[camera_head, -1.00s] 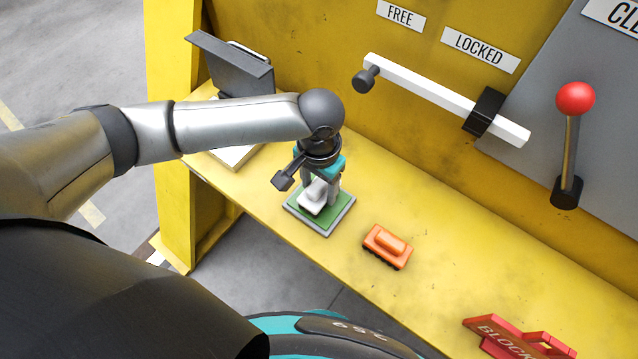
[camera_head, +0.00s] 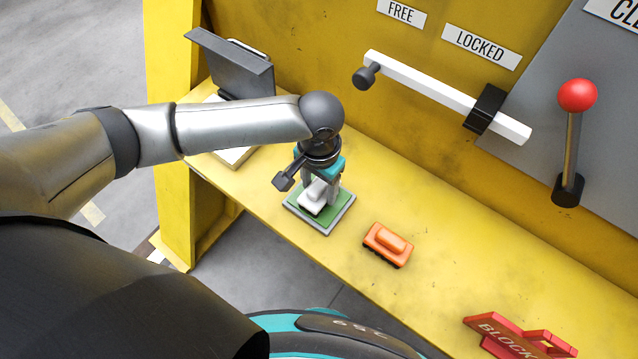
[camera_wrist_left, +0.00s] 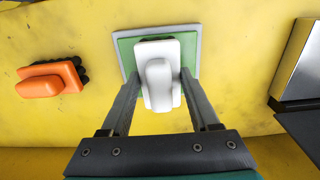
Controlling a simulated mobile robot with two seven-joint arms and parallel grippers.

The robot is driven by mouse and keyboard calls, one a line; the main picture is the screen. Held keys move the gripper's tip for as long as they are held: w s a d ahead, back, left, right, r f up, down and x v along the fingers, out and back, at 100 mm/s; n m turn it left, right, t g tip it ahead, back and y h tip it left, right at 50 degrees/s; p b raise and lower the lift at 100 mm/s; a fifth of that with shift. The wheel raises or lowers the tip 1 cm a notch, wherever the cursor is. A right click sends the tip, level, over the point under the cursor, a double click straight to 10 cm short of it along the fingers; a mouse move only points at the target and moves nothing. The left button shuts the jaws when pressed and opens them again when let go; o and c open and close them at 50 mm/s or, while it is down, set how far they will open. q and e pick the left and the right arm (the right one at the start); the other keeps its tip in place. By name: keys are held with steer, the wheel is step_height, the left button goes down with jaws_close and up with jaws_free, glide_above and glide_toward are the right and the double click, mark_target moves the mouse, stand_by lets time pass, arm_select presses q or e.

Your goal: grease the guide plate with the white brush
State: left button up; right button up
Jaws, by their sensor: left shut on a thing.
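The white brush (camera_head: 314,194) is over a green pad in a grey tray (camera_head: 339,222) on the yellow shelf. My left gripper (camera_head: 320,190) points down and is shut on the brush. In the left wrist view the white brush (camera_wrist_left: 158,76) sits between the two fingers of the gripper (camera_wrist_left: 160,88), with the green pad and tray rim (camera_wrist_left: 196,40) behind it. Whether the bristles touch the pad is hidden. I cannot make out for certain which part is the guide plate. My right gripper is not in view.
An orange brush (camera_head: 388,245) lies on the shelf right of the tray; it also shows in the left wrist view (camera_wrist_left: 48,82). A dark-lidded box (camera_head: 232,68) stands at the back left. A red block sign (camera_head: 510,338), a white bar (camera_head: 440,96) and a red-knobbed lever (camera_head: 572,140) are to the right.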

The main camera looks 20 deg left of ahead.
mark_target(319, 183)
arm_select(q)
steer(key=shift+s+f+p, duration=0.1)
steer(key=shift+p, duration=0.4)
stand_by(1.9)
step_height(319, 183, up, 7)
steer(key=p, duration=0.9)
steer(key=shift+w, duration=0.2)
stand_by(0.7)
